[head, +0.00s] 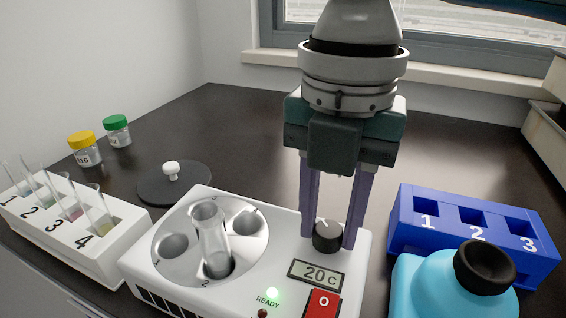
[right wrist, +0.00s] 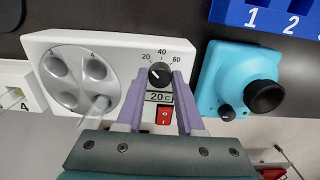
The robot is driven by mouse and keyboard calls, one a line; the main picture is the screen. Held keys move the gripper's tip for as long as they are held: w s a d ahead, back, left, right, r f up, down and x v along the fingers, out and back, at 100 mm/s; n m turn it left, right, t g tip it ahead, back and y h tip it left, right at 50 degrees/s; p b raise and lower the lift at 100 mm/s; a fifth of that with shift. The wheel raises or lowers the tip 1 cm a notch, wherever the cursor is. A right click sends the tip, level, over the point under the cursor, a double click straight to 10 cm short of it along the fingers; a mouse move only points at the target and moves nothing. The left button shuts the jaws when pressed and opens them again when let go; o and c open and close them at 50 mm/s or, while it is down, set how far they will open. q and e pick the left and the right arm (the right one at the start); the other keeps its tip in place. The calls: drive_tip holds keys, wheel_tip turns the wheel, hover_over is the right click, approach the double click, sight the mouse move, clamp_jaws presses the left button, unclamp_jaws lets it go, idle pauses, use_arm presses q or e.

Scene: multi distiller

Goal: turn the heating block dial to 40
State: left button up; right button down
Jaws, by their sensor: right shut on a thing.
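The white heating block (head: 180,288) stands at the front middle of the bench. Its black dial (head: 327,237) is at the block's right part, above a display (head: 318,274) that reads 20 C. In the right wrist view the dial (right wrist: 160,75) has 20, 40 and 60 printed around it, and its white mark points up-left, towards 20. My right gripper (head: 328,230) points down with its purple fingers on either side of the dial, shut on it. My left gripper is not in view.
A glass tube (head: 213,242) stands in the block's round plate. A red switch (head: 322,303) and lit green READY lamp (head: 272,293) are near the display. A blue rack (head: 410,237) and cyan device (head: 430,290) stand close right; a white tube rack (head: 122,247) stands left.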

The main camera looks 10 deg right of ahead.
drive_tip(key=shift+r, duration=0.1)
drive_tip(key=shift+r+m+p, duration=0.15)
drive_tip(key=shift+m+p, duration=0.15)
drive_tip(key=shift+p, duration=0.4)
drive_tip(key=m+p, duration=0.5)
drive_tip(key=p, duration=0.2)
drive_tip(key=shift+r+p, duration=0.1)
drive_tip(key=shift+p, duration=0.2)
drive_tip(key=shift+m+p, duration=1.1)
drive_tip(key=shift+m, duration=0.1)
drive_tip(key=shift+f+m+p, duration=0.25)
drive_tip(key=shift+m+p, duration=0.05)
drive_tip(key=shift+m, duration=0.1)
drive_tip(key=c, duration=0.5)
unclamp_jaws()
